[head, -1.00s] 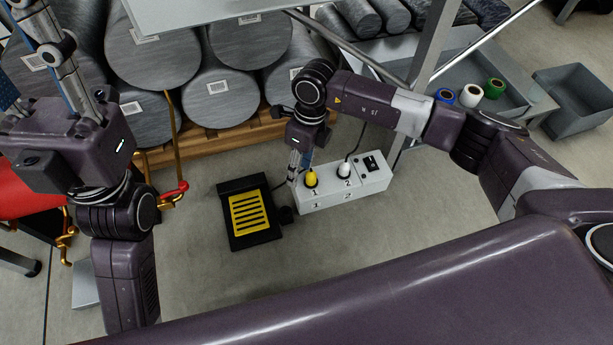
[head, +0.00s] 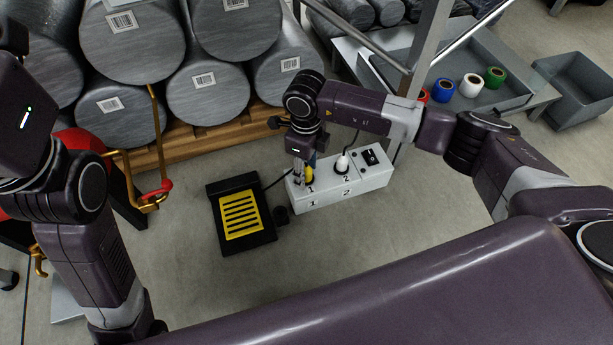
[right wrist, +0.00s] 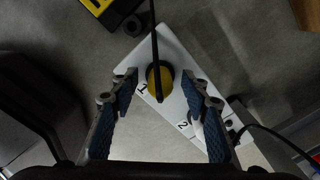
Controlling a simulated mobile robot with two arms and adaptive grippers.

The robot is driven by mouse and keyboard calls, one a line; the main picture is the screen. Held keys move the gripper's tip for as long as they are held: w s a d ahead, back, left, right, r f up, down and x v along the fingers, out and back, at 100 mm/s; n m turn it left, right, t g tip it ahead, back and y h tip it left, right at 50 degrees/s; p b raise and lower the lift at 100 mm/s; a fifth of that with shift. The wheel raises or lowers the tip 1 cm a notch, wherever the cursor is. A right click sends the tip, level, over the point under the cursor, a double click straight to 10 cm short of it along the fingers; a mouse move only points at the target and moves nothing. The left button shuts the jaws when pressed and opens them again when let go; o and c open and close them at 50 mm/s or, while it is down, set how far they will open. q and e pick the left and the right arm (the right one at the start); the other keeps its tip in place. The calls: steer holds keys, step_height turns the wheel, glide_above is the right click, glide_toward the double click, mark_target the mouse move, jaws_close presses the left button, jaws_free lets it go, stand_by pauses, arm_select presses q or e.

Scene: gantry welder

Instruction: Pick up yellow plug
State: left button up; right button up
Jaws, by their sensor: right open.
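The yellow plug (head: 309,175) sits in socket 1 at the left end of a white power box (head: 340,190), partly hidden by my right gripper in the head view. In the right wrist view the yellow plug (right wrist: 160,79) shows between the two fingers, with a dark cable running up from it. My right gripper (head: 302,178) points down over that socket, open, with one blue-padded finger on each side of the plug (right wrist: 160,88).
A white plug (head: 342,162) stands in socket 2, close beside the right gripper. A black pedal with a yellow plate (head: 241,215) lies left of the box. Metal rolls (head: 199,93) on a pallet are behind. A grey tray (head: 500,80) holds coloured tape rolls.

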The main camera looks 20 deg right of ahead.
steer(key=shift+f, duration=0.15)
steer(key=shift+c, duration=0.5)
jaws_close()
